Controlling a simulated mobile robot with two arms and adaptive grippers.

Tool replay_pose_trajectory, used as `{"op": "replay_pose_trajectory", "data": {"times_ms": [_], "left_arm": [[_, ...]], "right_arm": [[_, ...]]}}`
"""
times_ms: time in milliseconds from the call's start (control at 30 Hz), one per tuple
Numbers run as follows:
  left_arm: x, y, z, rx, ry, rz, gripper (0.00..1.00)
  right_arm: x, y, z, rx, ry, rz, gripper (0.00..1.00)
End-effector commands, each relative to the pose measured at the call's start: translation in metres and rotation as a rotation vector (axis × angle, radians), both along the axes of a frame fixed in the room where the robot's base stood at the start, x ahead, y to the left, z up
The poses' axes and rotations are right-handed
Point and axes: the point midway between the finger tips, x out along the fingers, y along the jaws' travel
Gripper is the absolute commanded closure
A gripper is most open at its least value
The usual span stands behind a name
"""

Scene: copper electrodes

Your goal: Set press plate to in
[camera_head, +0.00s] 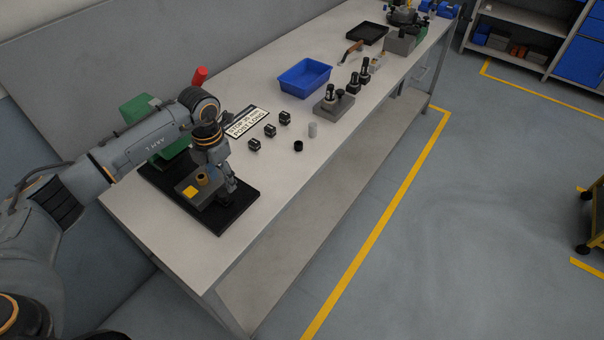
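A press-like machine stands at the near left end of the bench, with a green body (137,108), a black base (238,207) and a red handle (199,76) sticking up behind my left arm. A grey block with a yellow square (190,190) and a small brass-coloured round part (202,178) sits on the base. I cannot tell which part is the press plate. My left gripper (228,192) points down over the base, just right of the grey block; its fingers are small and dark, so contact and opening are unclear. My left arm hides much of the machine. My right gripper is not in view.
Small black cubes (270,131), a label sign (246,122), a grey cylinder (312,130) and a black ring (298,146) lie right of the machine. A blue bin (304,77) and a grey fixture (334,104) stand farther along. The bench's front strip is clear.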

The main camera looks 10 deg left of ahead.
Motion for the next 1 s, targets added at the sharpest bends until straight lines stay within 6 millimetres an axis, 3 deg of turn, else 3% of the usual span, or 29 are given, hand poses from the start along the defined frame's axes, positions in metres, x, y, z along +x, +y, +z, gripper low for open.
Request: {"op": "replay_pose_trajectory", "data": {"times_ms": [467,1000], "left_arm": [[0.000,0.000,0.095,0.002,-0.005,0.000,0.49],[0.001,-0.104,0.072,-0.339,-0.080,-0.112,0.49]], "right_arm": [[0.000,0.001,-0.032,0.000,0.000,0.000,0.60],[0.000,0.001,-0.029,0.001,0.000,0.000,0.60]]}}
